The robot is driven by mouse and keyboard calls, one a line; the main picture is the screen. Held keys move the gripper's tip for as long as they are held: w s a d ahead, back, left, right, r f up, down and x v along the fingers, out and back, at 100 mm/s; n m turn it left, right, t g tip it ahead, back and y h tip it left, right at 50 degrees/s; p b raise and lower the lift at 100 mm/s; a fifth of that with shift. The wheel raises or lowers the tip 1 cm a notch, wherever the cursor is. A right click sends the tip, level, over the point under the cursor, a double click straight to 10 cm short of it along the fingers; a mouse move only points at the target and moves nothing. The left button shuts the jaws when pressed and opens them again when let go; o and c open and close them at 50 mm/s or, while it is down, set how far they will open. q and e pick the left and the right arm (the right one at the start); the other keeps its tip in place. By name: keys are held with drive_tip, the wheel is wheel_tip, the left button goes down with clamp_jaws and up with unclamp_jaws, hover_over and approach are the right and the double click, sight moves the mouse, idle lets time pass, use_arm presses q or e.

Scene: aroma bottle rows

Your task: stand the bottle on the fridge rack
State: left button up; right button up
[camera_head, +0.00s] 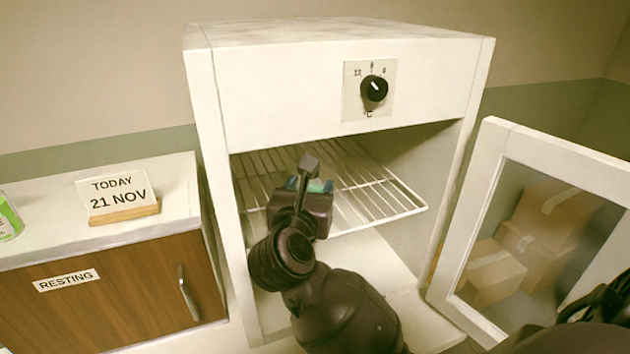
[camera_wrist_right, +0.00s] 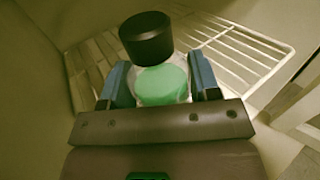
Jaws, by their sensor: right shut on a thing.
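My right gripper (camera_head: 308,188) reaches inside the open fridge, over the wire rack (camera_head: 380,221). It is shut on the bottle, whose green part (camera_head: 318,186) shows only a little in the head view. In the right wrist view my right gripper (camera_wrist_right: 160,82) has its blue fingers on either side of the bottle (camera_wrist_right: 163,85), which has a green body and a black cap (camera_wrist_right: 147,38). The rack (camera_wrist_right: 255,48) lies beyond and below it. The bottle's base is hidden, so I cannot tell whether it touches the rack. My left gripper is not in view.
The fridge (camera_head: 270,95) has side walls close around the rack. Its glazed door (camera_head: 465,255) stands open at right, with cardboard boxes (camera_head: 540,240) seen through it. At left is a cabinet (camera_head: 120,295) with a date sign (camera_head: 118,195) and a green can (camera_head: 8,218).

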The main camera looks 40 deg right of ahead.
sight(315, 183)
drive_tip(key=x, duration=0.4)
drive_tip(key=shift+s+f, duration=0.15)
drive_tip(key=shift+f, duration=0.1)
drive_tip(key=shift+a, duration=0.1)
drive_tip(key=shift+f, duration=0.2)
drive_tip(key=o, duration=1.1)
drive_tip(key=shift+c, duration=0.2)
drive_tip(key=shift+r, duration=0.1)
